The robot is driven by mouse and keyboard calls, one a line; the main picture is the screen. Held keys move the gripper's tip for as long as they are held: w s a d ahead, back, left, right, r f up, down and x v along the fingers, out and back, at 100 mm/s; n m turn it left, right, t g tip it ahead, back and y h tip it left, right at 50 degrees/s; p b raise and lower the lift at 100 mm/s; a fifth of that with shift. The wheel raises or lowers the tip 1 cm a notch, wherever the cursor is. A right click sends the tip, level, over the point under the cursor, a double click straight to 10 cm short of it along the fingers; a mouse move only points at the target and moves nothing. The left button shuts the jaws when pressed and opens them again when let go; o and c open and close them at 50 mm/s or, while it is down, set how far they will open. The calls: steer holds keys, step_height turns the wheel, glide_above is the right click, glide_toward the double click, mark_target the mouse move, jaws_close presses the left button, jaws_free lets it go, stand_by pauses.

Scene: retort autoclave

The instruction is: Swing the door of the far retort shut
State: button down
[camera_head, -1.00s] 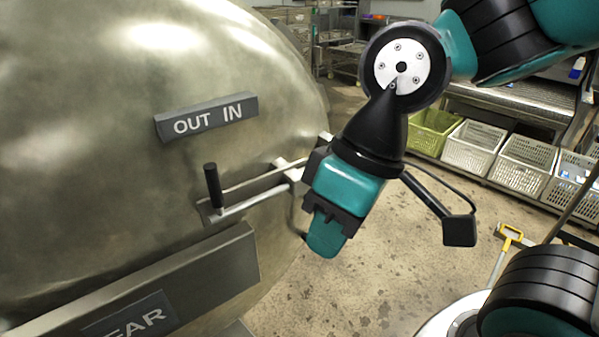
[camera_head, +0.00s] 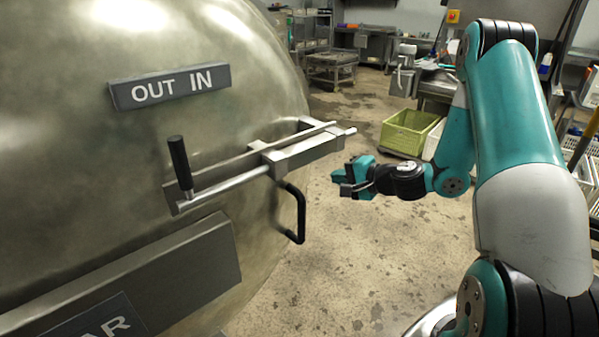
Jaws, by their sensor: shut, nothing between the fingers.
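The far retort's door (camera_head: 110,140) is a large domed metal door that fills the left of the view. It bears an "OUT IN" plate (camera_head: 170,87) and a partly cut-off plate ending in "AR" (camera_head: 105,322). A latch lever with a black knob (camera_head: 180,165) runs along a bar to a bracket at the door's right edge. A black pull handle (camera_head: 300,215) hangs below the bracket. My gripper (camera_head: 343,183) is shut and empty, to the right of the handle and apart from it. The retort's opening is not visible.
A green crate (camera_head: 405,130) and white crates stand at the right behind my arm. Metal tables (camera_head: 332,62) stand at the back. Stained floor (camera_head: 340,265) between the door and my arm is clear.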

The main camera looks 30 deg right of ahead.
mark_target(292, 169)
steer(key=p+x, duration=0.1)
steer(key=x, duration=0.3)
steer(key=p+x, duration=0.1)
steer(key=x, duration=0.4)
steer(key=r+p+x, duration=0.1)
steer(key=p+x, duration=0.1)
steer(key=x, duration=0.2)
steer(key=shift+w+a, duration=0.2)
steer(key=shift+w, duration=0.15)
